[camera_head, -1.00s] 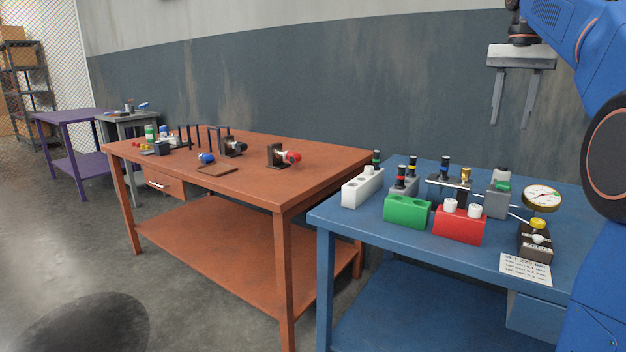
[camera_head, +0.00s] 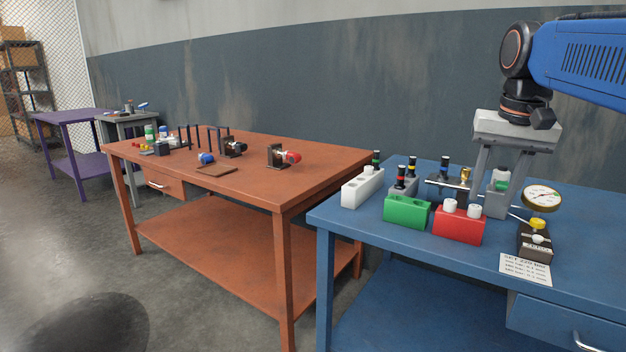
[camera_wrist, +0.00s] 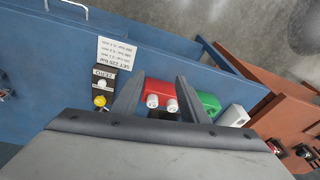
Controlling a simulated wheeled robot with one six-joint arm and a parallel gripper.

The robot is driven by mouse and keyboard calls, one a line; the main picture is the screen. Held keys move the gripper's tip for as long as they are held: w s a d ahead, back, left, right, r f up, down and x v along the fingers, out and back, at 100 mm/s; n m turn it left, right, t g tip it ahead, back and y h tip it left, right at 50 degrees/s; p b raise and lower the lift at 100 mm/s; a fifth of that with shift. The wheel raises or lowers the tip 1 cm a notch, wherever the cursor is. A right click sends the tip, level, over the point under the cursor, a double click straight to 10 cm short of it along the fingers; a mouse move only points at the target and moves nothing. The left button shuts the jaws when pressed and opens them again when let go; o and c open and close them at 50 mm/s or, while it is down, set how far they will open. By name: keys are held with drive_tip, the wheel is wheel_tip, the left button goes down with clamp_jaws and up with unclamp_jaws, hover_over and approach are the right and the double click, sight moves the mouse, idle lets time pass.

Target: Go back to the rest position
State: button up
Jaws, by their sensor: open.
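My gripper (camera_head: 496,194) points down over the blue bench (camera_head: 335,222) with its two fingers apart. It is above or in front of the grey block with the green part (camera_head: 497,203); I cannot tell the exact gap. In the wrist view my gripper (camera_wrist: 160,84) shows its fingers spread, with nothing held between them. The red block (camera_wrist: 159,91) with two white knobs shows between and beyond the fingertips there. No marker for a rest position is seen.
Close to the gripper stand the red block (camera_head: 460,226), a green block (camera_head: 407,211), a white block (camera_head: 362,188), a pressure gauge (camera_head: 541,197) and a dark box with a yellow knob (camera_head: 535,243). An orange bench (camera_head: 330,165) stands to the left.

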drive_tip(key=s+a+f+n+t, duration=0.1)
drive_tip(key=s+a+f+n, duration=0.1)
drive_tip(key=s+f, duration=0.6)
drive_tip(key=s+a+f+n+t, duration=0.1)
drive_tip(key=s+a+f, duration=0.3)
drive_tip(key=s+f, duration=0.5)
wheel_tip(320, 180, down, 9)
drive_tip(key=shift+s+r+n, duration=0.15)
drive_tip(key=shift+s+n, duration=0.05)
drive_tip(key=shift+n, duration=0.7)
